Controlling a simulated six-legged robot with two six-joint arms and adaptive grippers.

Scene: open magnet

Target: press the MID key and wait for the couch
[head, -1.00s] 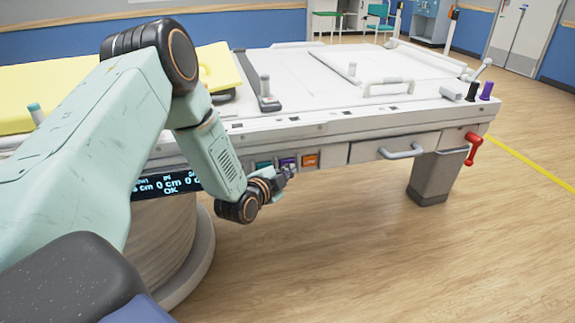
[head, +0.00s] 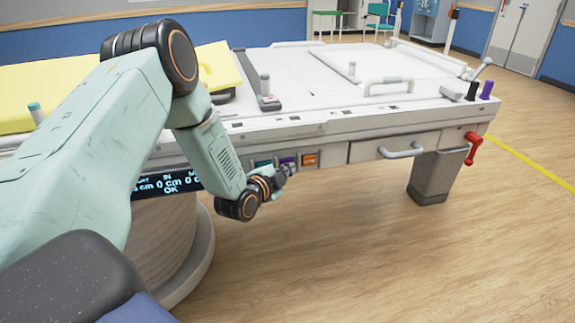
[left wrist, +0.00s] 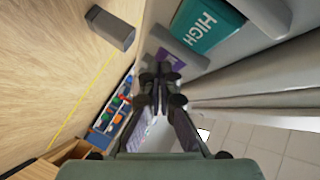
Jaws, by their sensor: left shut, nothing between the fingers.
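The couch's key row shows in the head view below the tabletop edge: a teal key (head: 264,164), a purple key (head: 288,161) and an orange key (head: 309,160). In the left wrist view the teal key (left wrist: 207,26) reads HIGH. The purple key (left wrist: 171,60) is partly covered by my fingers, and its label is not readable. My left gripper (left wrist: 158,82) is shut and empty, its tips at the purple key; I cannot tell whether they touch it. It also shows in the head view (head: 286,172). My right gripper is not in view.
A lit display (head: 168,183) left of the keys shows 0 cm values and OK, partly hidden by my arm. A drawer handle (head: 402,150) and a red lever (head: 472,148) are to the right. The wooden floor in front is clear.

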